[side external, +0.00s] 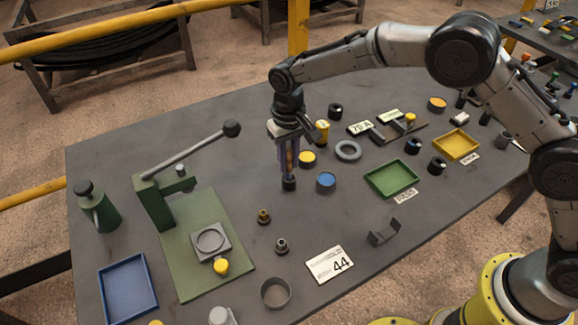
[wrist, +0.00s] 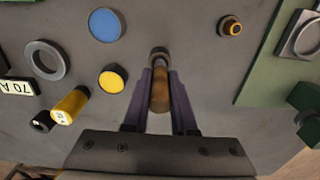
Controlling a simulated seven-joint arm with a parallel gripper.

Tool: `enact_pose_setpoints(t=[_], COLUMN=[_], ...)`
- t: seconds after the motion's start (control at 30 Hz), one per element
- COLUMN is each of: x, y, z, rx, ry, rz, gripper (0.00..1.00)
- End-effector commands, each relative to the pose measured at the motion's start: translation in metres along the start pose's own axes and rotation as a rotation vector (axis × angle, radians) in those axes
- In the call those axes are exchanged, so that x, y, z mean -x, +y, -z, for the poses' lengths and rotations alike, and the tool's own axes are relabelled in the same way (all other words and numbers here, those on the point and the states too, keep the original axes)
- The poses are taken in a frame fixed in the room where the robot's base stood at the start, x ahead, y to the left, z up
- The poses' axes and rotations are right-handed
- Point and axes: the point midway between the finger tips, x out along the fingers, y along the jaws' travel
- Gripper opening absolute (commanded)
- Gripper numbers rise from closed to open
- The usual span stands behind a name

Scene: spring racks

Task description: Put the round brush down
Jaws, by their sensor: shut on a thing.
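The round brush has a brown wooden handle and a dark round end. In the side view its dark end (side external: 289,184) points straight down below the fingers. My gripper (side external: 289,158) points down over the middle of the table and is shut on the brush handle. In the wrist view the purple-grey fingers of my gripper (wrist: 161,85) sit on both sides of the brush (wrist: 160,98), whose dark end shows beyond them. The brush is upright; its end is at or very near the table top, and I cannot tell whether it touches.
A blue-topped round tin (side external: 326,182) and a yellow-topped one (side external: 307,159) stand close right of the brush. A grey ring (side external: 348,150) and green tray (side external: 392,180) lie farther right. A green lever press (side external: 160,205) stands left. Small brass fitting (side external: 263,216) is in front.

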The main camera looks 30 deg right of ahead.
Motion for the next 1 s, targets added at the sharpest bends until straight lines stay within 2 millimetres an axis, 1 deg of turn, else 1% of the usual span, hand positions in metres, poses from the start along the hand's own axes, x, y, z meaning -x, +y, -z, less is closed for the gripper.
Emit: enact_pose_setpoints(t=[0.03, 0.1, 0.17, 0.57, 0.6, 0.73, 1.0], x=[-0.009, -0.019, -0.024, -0.028, -0.028, -0.028, -0.027], y=[0.001, 0.001, 0.001, 0.001, 0.001, 0.001, 0.001], z=[-0.002, -0.002, -0.002, -0.002, -0.001, -0.002, -0.002], rx=[0.000, 0.000, 0.000, 0.000, 0.000, 0.000, 0.000], ry=[-0.006, -0.006, -0.004, -0.003, -0.003, -0.003, -0.003], rz=[-0.003, -0.003, -0.002, -0.001, -0.001, -0.001, -0.001], gripper=[0.00, 0.00, 0.00, 0.00, 0.32, 0.55, 0.55])
